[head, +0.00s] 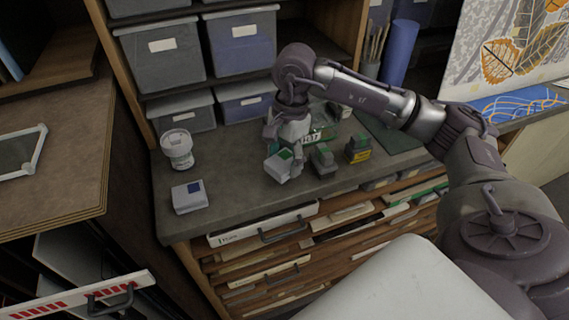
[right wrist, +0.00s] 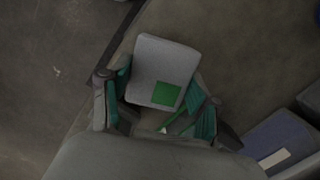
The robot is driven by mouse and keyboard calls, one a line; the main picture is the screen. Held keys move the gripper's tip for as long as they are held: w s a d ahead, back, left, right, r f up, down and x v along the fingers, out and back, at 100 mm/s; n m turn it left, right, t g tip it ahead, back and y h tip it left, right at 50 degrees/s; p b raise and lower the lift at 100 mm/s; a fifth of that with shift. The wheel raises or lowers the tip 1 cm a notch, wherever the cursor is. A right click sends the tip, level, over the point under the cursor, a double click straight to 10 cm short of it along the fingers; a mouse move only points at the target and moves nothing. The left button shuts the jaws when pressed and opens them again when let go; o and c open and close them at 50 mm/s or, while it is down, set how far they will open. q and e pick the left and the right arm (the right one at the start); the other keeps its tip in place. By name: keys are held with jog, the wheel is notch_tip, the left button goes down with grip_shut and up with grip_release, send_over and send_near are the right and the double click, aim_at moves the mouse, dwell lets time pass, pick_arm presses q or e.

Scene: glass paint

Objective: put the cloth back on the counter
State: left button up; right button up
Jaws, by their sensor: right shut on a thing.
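A folded pale grey cloth with a green square (head: 279,167) is in my right gripper (head: 285,151), over the front part of the grey counter (head: 235,205). In the right wrist view the cloth (right wrist: 160,62) lies between the two green-padded fingers, its near edge between them. I cannot tell whether the cloth touches the counter. A second pale folded cloth with a blue square (head: 188,203) lies flat at the counter's front left. My left gripper is not in view.
A white tub (head: 177,149) stands at the counter's back left. Storage bins (head: 240,42) line the back. Counter space between the two cloths is clear.

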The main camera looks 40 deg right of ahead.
aim_at(286, 159)
notch_tip(286, 159, down, 3)
jog(key=shift+d+f+p, duration=0.1)
jog(key=shift+p, duration=0.35)
jog(key=shift+f, duration=0.2)
jog(key=o, duration=1.1)
jog(key=shift+r, duration=0.1)
